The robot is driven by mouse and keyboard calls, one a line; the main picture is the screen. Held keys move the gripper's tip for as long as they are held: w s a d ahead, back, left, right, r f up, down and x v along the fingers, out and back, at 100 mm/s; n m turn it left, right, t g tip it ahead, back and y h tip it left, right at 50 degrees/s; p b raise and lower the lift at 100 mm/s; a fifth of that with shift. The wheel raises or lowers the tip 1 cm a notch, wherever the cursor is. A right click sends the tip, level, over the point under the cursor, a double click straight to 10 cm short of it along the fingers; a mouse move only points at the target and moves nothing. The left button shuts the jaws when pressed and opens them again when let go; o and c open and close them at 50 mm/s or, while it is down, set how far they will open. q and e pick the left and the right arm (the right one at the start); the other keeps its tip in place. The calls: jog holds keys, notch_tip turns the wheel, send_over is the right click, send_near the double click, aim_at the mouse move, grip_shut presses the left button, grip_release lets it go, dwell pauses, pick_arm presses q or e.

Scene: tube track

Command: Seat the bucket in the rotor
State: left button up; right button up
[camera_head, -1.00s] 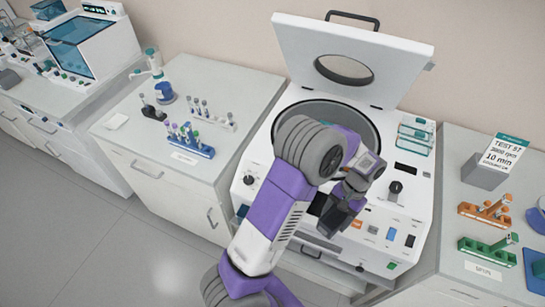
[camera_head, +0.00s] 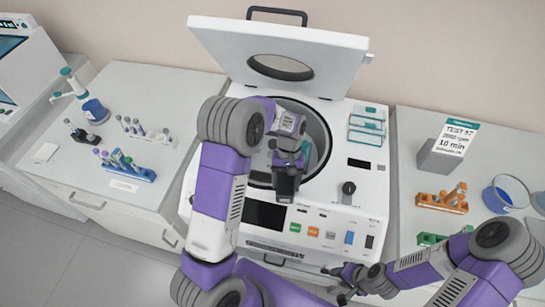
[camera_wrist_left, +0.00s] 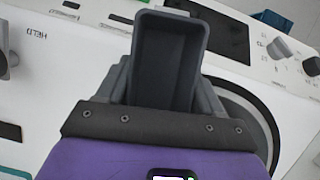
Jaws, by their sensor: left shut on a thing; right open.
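The white centrifuge (camera_head: 340,215) stands in the middle with its lid (camera_head: 300,50) raised. My left gripper (camera_head: 287,170) is over the front part of its round bowl (camera_head: 322,130). It is shut on a dark grey, open-topped bucket (camera_head: 286,187), which also shows as a hollow box in the left wrist view (camera_wrist_left: 168,60). The arm and gripper cover much of the bowl, so the rotor is mostly hidden. I cannot tell whether the bucket touches it. My right gripper (camera_head: 343,284) is open and empty, low in front of the centrifuge.
Teal holders (camera_head: 367,125) sit on the centrifuge's right side. A knob (camera_head: 348,190) and buttons are at its front. The left bench holds a blue tube rack (camera_head: 135,172). The right bench holds an orange rack (camera_head: 441,201), a green rack (camera_head: 430,239) and a sign (camera_head: 458,137).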

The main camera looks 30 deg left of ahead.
pick_arm(q)
jog(key=w+a+n+t+h+p, duration=0.35)
jog(key=w+a+n, duration=0.4)
jog(key=n, duration=0.75)
pick_arm(e)
notch_tip(320, 180, up, 5)
pick_arm(q)
jog(key=shift+n+t+y, duration=0.35)
jog(key=shift+n+t, duration=0.4)
jog(key=shift+n, duration=0.05)
jog(key=shift+s+a+f+b, duration=0.2)
jog(key=shift+a+f+b, duration=0.55)
jog(key=shift+f, duration=1.15)
jog(key=shift+s+a+f+b, duration=0.25)
jog(key=shift+f+b, duration=0.9)
jog(key=shift+f, duration=0.8)
jog(key=shift+s+a+f+b, duration=0.15)
jog(key=shift+a+f+b, duration=0.65)
jog(key=shift+f, duration=1.1)
pick_arm(e)
notch_tip(320, 180, down, 6)
jog(key=shift+s, duration=0.4)
pick_arm(q)
jog(key=shift+d, duration=0.2)
pick_arm(e)
jog(key=shift+f, duration=0.1)
